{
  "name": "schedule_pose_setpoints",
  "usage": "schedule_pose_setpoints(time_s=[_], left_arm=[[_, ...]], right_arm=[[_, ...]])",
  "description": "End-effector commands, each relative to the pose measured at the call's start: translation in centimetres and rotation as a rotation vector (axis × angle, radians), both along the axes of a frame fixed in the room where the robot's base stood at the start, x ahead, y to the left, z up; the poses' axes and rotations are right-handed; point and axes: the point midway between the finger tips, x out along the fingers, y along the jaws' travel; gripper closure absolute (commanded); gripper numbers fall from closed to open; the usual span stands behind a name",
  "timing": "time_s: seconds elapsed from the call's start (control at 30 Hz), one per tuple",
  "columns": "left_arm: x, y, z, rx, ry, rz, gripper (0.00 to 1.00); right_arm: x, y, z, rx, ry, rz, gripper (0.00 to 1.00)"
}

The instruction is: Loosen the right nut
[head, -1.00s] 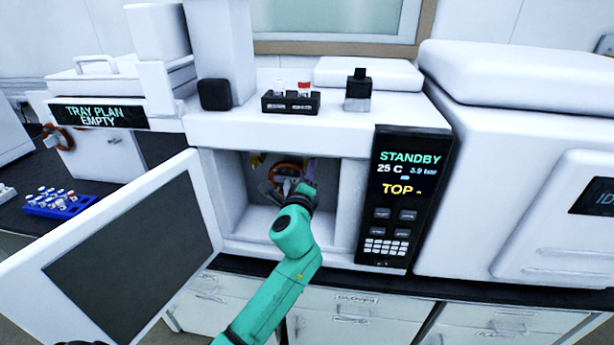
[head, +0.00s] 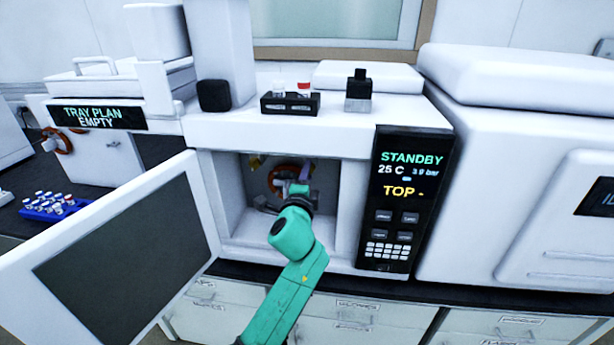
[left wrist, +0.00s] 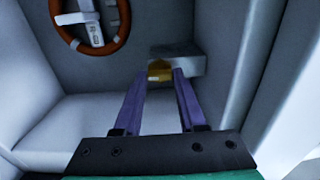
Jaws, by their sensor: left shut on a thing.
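A brass-coloured nut (left wrist: 159,70) sits at a grey block on the back wall of the open compartment, to the right of the coiled column in the left wrist view. My left gripper (left wrist: 160,76) has its purple fingers around this nut and is shut on it. In the head view my left gripper (head: 305,172) reaches into the compartment, and the wrist hides most of the fingers and the nut. The orange-brown column ring (left wrist: 90,22) with a white label hangs at the back. A second brass-coloured fitting (head: 257,160) shows left of the ring in the head view. My right gripper is not in view.
The compartment door (head: 125,255) stands open at the left. The compartment's side walls are close around my arm. The display panel (head: 404,190) reads STANDBY, 25 C and TOP. A black vial holder (head: 290,104) stands on top; a blue vial rack (head: 50,206) is far left.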

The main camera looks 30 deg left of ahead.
Motion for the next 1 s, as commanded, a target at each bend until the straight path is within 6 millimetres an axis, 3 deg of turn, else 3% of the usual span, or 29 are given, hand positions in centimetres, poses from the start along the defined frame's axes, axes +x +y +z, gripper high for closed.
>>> schedule_pose_setpoints(time_s=[0.27,0.3,0.37,0.77,0.87,1.0], left_arm=[[0.0,0.0,-0.1,-0.004,0.001,0.0,1.0],[0.0,0.0,0.0,-0.004,0.001,0.0,0.49],[0.0,0.0,0.0,-0.004,0.0,0.0,0.3],[-0.6,-0.3,-0.1,-0.001,0.001,-0.001,0.3],[-2.1,-0.8,-0.2,-0.002,0.0,-0.002,0.3],[-5.9,-2.1,-0.5,-0.004,0.002,-0.003,0.3]], right_arm=[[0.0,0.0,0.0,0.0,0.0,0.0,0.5],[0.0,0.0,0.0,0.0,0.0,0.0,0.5],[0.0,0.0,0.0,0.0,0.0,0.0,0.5],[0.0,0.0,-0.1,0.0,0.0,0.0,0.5],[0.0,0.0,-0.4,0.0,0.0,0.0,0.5],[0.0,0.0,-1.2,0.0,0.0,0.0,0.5]])
